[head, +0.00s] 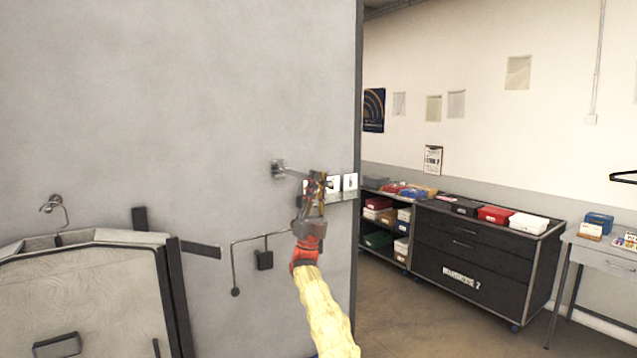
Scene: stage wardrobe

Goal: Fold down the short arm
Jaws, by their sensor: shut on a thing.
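A short metal arm (293,174) sticks out from a small square mount (278,168) on the grey wall panel, slanting slightly down to the right. My gripper (316,182) is at the arm's outer end and is shut on it. The gripper covers that end, so the exact grip is hidden.
Light switch plates (350,182) sit on the panel just right of my gripper. A thin bent rod with a dark box (265,260) hangs below left. A large pale case (85,295) stands at lower left. A dark drawer cabinet (480,265) stands beyond the panel edge, with open floor before it.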

